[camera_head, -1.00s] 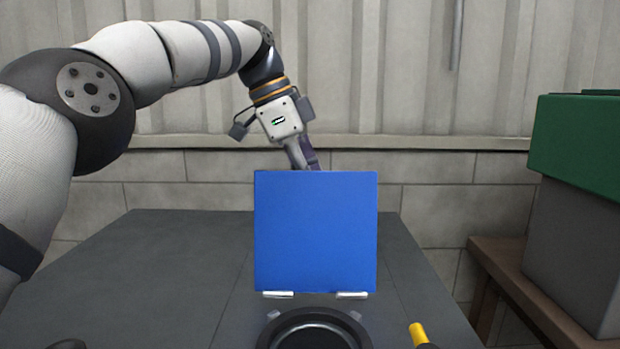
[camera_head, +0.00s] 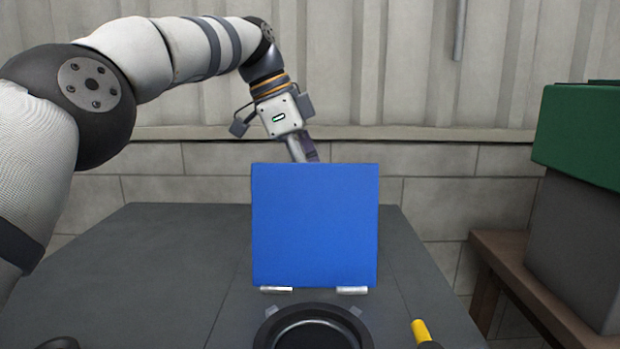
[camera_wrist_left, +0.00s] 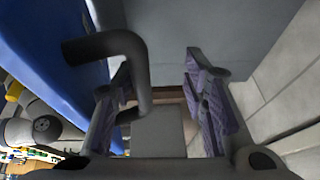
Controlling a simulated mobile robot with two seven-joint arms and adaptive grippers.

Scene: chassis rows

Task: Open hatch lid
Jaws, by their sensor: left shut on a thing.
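The hatch lid (camera_head: 315,225) is a flat blue panel standing about upright on two pale hinges (camera_head: 352,290) at its lower edge. In the left wrist view, the lid (camera_wrist_left: 50,50) fills the upper left. A dark bent bar handle (camera_wrist_left: 115,44) sticks out from it and runs between my fingers. My left gripper (camera_head: 311,158) is behind the lid's top edge, its fingertips partly hidden in the head view. My right gripper is not in view.
A dark round ring (camera_head: 312,334) lies in front of the lid on the grey table (camera_head: 160,265). A yellow-tipped object (camera_head: 420,331) is right of it. A green-topped grey box (camera_head: 580,235) stands on a brown bench (camera_head: 505,262) at right. A wall rises behind.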

